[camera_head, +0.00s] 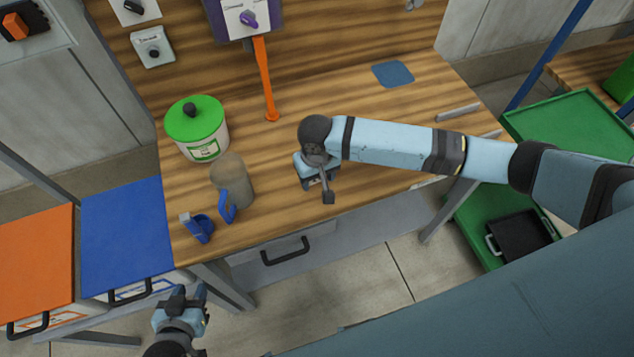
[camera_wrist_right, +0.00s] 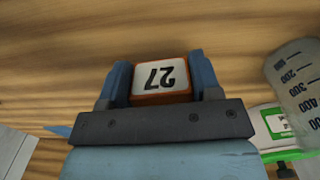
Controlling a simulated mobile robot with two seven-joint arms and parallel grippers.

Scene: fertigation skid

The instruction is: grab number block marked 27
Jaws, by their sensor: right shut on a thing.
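The number block marked 27 (camera_wrist_right: 160,78) shows in the right wrist view, with a white top face and orange sides. It sits between the two blue fingers of my right gripper (camera_wrist_right: 160,85), which is shut on it. The number appears upside down there. In the head view my right gripper (camera_head: 318,182) is low over the middle of the wooden workbench (camera_head: 350,110), and the block is hidden beneath the wrist. My left gripper (camera_head: 182,296) is at the lower left, off the front of the bench; its fingers look apart and nothing shows between them.
A grey measuring jug (camera_head: 233,182) with a blue handle, a blue holder (camera_head: 198,227) and a green-lidded tub (camera_head: 197,128) stand left of my right gripper. An orange lever (camera_head: 265,80) hangs behind. A blue mat (camera_head: 393,74) lies at the back right. The bench front has a drawer handle (camera_head: 286,251).

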